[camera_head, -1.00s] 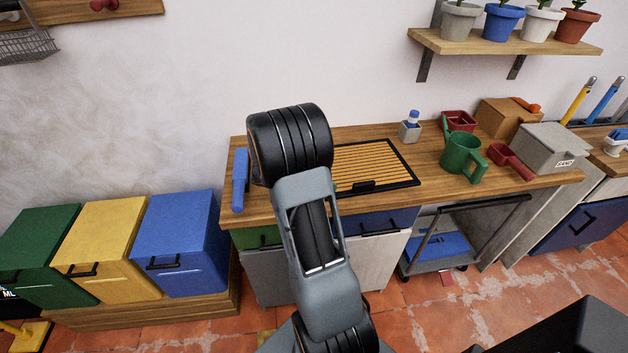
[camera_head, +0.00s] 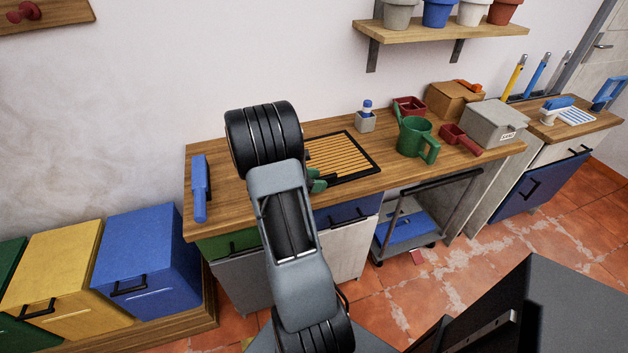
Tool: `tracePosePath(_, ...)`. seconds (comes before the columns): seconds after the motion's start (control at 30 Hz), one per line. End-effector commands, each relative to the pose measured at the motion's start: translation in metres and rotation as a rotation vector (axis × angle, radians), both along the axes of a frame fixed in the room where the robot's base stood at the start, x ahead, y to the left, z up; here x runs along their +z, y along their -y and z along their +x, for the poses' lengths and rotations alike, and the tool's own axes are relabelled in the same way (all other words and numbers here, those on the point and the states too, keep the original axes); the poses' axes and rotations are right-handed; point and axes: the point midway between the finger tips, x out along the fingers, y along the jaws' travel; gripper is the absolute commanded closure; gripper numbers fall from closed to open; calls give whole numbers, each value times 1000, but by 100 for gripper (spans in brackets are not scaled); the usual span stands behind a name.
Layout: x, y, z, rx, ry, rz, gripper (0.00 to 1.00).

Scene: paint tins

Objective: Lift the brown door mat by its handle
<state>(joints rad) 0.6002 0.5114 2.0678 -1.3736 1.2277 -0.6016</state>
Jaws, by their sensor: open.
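The brown slatted mat (camera_head: 344,155) with a black rim lies flat on the wooden worktop, and its left part is hidden behind my arm. I cannot tell whether the fingers touch the mat or the handle.
On the worktop (camera_head: 222,217), a blue tool (camera_head: 200,188) lies left. A green watering can (camera_head: 414,138), red scoop (camera_head: 459,138) and small blue-capped bottle (camera_head: 366,117) stand right of or behind the mat. A shelf of pots (camera_head: 435,32) hangs above. A cart (camera_head: 408,228) stands below.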

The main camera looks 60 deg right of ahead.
Motion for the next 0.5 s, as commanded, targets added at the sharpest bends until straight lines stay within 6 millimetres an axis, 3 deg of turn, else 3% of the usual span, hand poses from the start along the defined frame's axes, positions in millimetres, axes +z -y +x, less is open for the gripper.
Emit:
tracePosePath(0.07, 0, 0, 0, 0, 0, 0, 54)
tracePosePath(0.5, 0, 0, 0, 0, 0, 0, 96)
